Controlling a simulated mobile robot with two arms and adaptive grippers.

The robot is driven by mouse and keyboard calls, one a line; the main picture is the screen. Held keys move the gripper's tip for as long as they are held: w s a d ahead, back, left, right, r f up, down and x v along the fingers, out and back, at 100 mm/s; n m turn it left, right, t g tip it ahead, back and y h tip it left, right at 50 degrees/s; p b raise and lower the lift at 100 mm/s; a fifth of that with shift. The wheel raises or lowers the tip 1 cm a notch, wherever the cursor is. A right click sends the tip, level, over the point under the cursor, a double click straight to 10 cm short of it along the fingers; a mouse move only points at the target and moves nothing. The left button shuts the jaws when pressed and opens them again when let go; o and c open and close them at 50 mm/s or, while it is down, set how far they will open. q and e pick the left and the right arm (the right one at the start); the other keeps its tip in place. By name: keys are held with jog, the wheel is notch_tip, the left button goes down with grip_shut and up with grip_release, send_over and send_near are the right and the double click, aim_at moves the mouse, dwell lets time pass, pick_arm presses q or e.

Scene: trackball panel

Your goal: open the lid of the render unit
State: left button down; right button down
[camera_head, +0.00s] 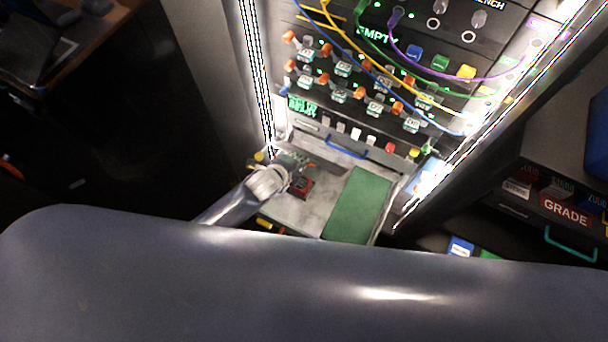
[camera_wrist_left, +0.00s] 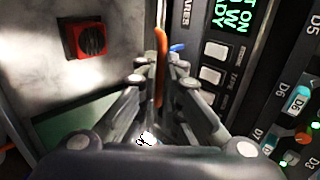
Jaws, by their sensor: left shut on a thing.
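The render unit (camera_head: 318,127) sits low in the rack in the head view, with a green lit display (camera_head: 302,106) at its left. My left gripper (camera_head: 300,163) reaches in from the lower left to its front. In the left wrist view the fingers (camera_wrist_left: 160,80) are closed on a slim orange bar (camera_wrist_left: 160,50), which stands up between them. A blue handle (camera_head: 345,148) lies on the unit's front, to the right of the gripper. The fingers partly hide the bar, and I cannot make out the lid's edges. My right gripper is not in view.
Below the unit is a pale surface (camera_head: 313,212) with a green pad (camera_head: 358,205) and a red block with a dark knob (camera_head: 302,186). Above hang several coloured cables among knobs. Bright rack posts stand on both sides. A drawer marked GRADE (camera_head: 565,212) is at right.

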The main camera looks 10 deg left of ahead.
pick_arm(q)
jog(key=shift+w+d+r+p, duration=0.25)
jog(key=shift+w+r, duration=0.2)
jog(key=shift+w, duration=0.2)
jog(key=shift+w+d+r+p, duration=0.25)
jog(key=shift+w+r, duration=0.15)
jog(key=shift+w, duration=0.25)
jog(key=shift+w+d+r, duration=0.2)
jog(key=shift+w+r, duration=0.15)
jog(key=shift+w, duration=0.35)
jog(key=shift+w+d+r, duration=0.15)
jog(key=shift+w, duration=0.25)
jog(key=shift+w+d+r, duration=0.1)
jog(key=shift+w+d, duration=0.05)
jog(key=shift+w, duration=0.3)
